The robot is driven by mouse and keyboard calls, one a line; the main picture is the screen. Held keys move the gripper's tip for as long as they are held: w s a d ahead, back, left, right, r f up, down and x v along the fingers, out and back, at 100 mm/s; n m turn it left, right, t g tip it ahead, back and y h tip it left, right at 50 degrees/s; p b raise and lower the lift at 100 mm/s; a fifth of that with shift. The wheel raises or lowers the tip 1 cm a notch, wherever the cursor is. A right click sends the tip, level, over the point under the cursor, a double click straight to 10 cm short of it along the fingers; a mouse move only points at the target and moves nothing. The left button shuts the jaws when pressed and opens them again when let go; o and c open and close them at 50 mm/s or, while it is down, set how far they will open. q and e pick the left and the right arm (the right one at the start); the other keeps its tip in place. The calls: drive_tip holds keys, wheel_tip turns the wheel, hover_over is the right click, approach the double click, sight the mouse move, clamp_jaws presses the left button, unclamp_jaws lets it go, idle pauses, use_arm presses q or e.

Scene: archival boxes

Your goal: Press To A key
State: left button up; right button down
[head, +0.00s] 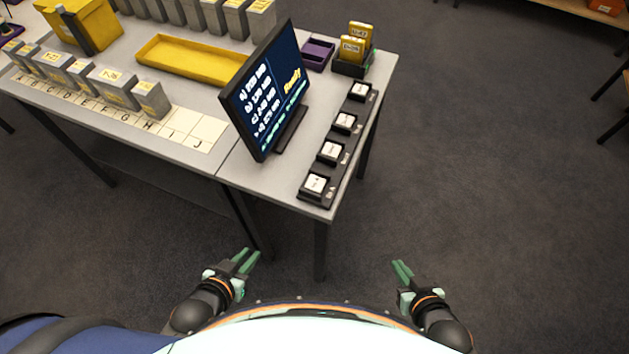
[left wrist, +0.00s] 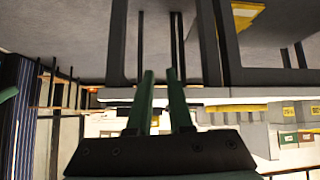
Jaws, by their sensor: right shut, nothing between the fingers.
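A black strip with several white square keys (head: 331,151) runs along the right part of the table. The nearest key (head: 315,184) is at the front corner; their labels are too small to read surely, so I cannot tell which is A. A dark monitor (head: 266,91) stands tilted beside the keys, showing lines of white text and a yellow word, "Ready". My left gripper (head: 249,255) is open and empty, in front of and below the table edge; its two green fingers also show apart in the left wrist view (left wrist: 161,85). My right gripper (head: 402,270) is shut and empty, right of the table, apart from the keys.
The grey table (head: 205,160) holds a yellow tray (head: 192,59), grey boxes (head: 112,86) on a lettered strip, a yellow box (head: 82,24), a purple tray (head: 318,54) and a dark holder with yellow boxes (head: 352,62).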

use_arm(q)
clamp_jaws()
idle(1.3)
